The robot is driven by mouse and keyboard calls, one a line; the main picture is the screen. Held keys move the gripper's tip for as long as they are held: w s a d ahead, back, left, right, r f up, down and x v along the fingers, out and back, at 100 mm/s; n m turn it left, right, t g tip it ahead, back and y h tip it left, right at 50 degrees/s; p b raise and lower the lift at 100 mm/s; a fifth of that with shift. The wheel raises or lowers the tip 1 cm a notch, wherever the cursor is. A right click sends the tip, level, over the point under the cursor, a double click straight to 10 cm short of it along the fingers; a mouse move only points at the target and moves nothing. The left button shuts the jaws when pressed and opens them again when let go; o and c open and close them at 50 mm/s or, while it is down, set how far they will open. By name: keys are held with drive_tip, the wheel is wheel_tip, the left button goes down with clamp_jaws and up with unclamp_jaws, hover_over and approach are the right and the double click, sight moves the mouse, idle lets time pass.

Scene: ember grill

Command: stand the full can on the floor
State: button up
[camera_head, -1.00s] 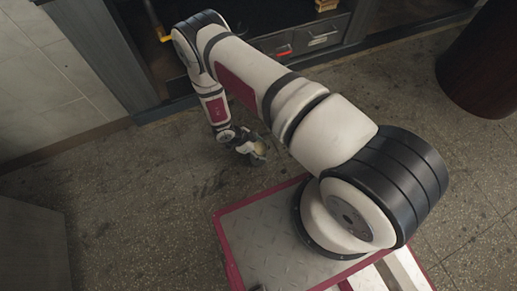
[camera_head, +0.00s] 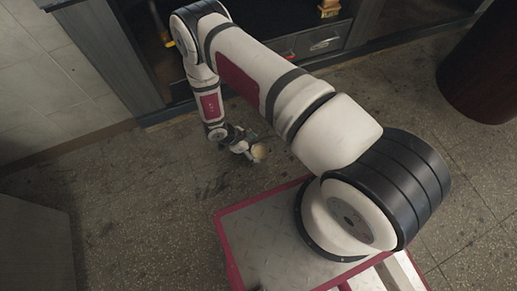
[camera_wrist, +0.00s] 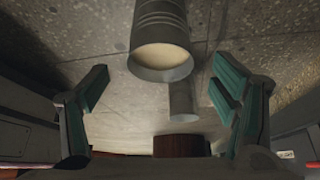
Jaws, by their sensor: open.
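The full can (camera_head: 259,152) is a grey metal cylinder with a pale cream fill at its top. In the head view it is upright over the floor, just right of my gripper (camera_head: 244,147). In the wrist view the ribbed can (camera_wrist: 160,32) is at the top middle, its filled mouth towards the picture's middle. My gripper's two teal fingers (camera_wrist: 165,100) are spread wide, with a visible gap on each side of the can, not touching it. The can's base is outside the wrist view, so its contact with the floor is hidden.
Grey speckled floor (camera_head: 150,210) is clear around the can. A dark cabinet with a drawer (camera_head: 318,42) stands behind. A dark brown round container (camera_head: 485,75) is at the upper right. A grey block (camera_head: 32,245) is at the lower left.

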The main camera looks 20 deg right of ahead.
drive_tip(key=p+v, duration=0.2)
drive_tip(key=v, duration=0.4)
drive_tip(key=shift+r, duration=0.3)
